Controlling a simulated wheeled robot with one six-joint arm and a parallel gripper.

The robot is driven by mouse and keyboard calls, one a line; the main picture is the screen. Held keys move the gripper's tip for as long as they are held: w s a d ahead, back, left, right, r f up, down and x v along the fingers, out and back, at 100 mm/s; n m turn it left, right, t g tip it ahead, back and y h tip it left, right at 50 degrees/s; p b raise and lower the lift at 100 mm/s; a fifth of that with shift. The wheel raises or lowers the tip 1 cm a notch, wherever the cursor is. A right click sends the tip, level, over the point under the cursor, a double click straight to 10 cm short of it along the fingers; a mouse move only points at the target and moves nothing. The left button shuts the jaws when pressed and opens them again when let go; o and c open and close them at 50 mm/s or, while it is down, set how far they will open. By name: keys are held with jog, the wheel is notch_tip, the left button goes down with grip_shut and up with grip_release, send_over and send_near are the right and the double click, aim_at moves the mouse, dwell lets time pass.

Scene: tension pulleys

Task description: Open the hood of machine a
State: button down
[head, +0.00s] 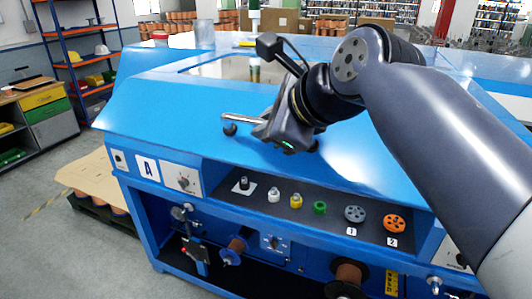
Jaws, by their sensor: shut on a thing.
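A metal bar handle (240,118) on dark mounts sits on the hood's front slope. My gripper (262,130) is shut on the handle, coming from the right. The gripper body hides the handle's middle and right part, and the fingertips are hard to see.
Below the hood, an open shelf (330,219) holds several knobs and pulleys, including a grey one (355,214) and an orange one (394,223). A knob panel (183,181) is left of it.

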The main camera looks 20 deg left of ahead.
notch_tip(320, 180, up, 11)
jog(key=w, duration=0.1)
jog(key=shift+w+f+g, duration=0.15)
jog(key=shift+g, duration=0.15)
dwell(0.4)
jog(key=c, duration=1.5)
grip_release()
jog(key=shift+o, duration=0.2)
jog(key=shift+d, duration=0.1)
